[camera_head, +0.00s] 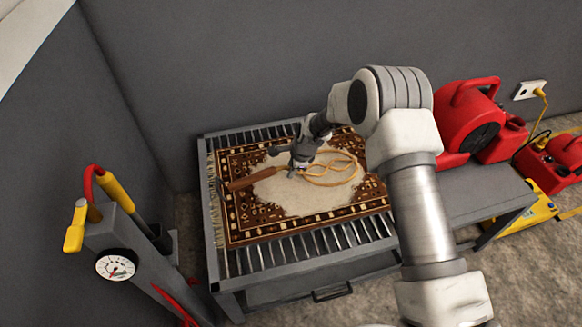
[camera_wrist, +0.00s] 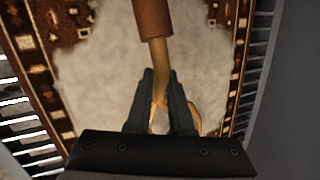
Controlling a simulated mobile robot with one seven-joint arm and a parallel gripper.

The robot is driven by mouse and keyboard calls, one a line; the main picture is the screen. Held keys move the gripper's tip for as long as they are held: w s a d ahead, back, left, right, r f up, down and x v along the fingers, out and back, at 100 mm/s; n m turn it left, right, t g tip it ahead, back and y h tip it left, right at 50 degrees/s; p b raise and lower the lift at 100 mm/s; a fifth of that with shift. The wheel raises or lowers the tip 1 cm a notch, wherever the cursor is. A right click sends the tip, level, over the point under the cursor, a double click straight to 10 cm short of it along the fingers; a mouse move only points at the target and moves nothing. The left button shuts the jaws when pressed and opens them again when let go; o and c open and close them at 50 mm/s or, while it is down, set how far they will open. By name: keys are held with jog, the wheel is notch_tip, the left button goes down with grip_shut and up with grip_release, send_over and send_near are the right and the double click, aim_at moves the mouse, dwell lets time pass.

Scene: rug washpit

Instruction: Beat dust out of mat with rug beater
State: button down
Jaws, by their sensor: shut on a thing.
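The mat (camera_head: 250,226) is brown with a patterned border and lies on a slatted metal rack (camera_head: 215,262). A pale dusty patch covers its middle; the patch fills much of the wrist view (camera_wrist: 100,85). The rug beater has a brown handle (camera_head: 256,179) and a looped tan head (camera_head: 330,180). It lies over the dusty patch; I cannot tell whether it touches the mat. My gripper (camera_head: 303,166) is shut on the beater's tan shaft, just beyond the handle. In the wrist view the handle (camera_wrist: 152,18) points away from my fingers (camera_wrist: 160,88), and the loops are mostly hidden behind them.
A red blower (camera_head: 470,125) stands on a grey bench (camera_head: 485,190) right of the rack. A second red machine (camera_head: 555,165) is further right. A stand with a pressure gauge (camera_head: 116,265) is at the front left. A grey wall is close behind.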

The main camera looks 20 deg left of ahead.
notch_tip(320, 180, down, 3)
jog(key=shift+f, duration=0.1)
jog(key=shift+r+p, duration=1.2)
jog(key=shift+r, duration=0.85)
jog(key=shift+f, duration=0.1)
jog(key=shift+r, duration=0.2)
jog(key=shift+w, duration=0.1)
